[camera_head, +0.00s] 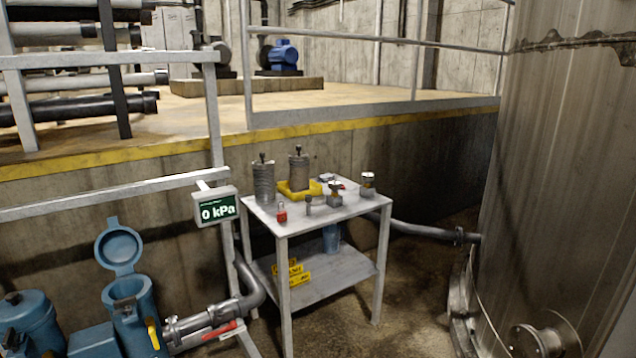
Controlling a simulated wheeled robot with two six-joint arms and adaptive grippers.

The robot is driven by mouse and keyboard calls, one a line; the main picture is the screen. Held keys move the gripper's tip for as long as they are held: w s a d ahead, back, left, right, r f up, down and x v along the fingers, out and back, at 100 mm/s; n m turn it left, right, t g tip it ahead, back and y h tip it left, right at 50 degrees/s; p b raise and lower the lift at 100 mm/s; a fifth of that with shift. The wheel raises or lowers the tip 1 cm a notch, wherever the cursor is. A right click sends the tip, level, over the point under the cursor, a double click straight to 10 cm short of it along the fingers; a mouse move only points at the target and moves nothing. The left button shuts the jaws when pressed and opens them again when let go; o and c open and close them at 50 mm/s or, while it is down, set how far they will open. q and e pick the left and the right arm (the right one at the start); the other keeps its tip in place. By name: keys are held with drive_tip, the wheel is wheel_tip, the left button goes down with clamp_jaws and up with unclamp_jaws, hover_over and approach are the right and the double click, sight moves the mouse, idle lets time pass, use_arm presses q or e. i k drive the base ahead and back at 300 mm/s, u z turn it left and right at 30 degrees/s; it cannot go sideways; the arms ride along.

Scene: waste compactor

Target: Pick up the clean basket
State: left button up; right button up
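Two grey cylindrical baskets with dark upright handles stand on a metal table (345,208). One basket (264,184) stands upright directly on the tabletop at its back left corner. The other basket (299,174) stands upright in a yellow tray (289,192) just to its right. The basket on the bare tabletop looks lighter, the one in the tray a little browner; at this size I cannot tell for sure which is clean. Neither of my grippers shows in the head view.
Small metal fittings and a red-topped item (281,213) stand on the tabletop. A blue housing with its lid raised (130,300) and pipework are at lower left. A 0 kPa display (218,208) stands left of the table. A large metal tank (560,160) fills the right.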

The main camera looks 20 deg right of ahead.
sight(264, 170)
drive_tip(key=z, duration=1.25)
drive_tip(key=i, duration=3.55)
drive_tip(key=u, duration=1.65)
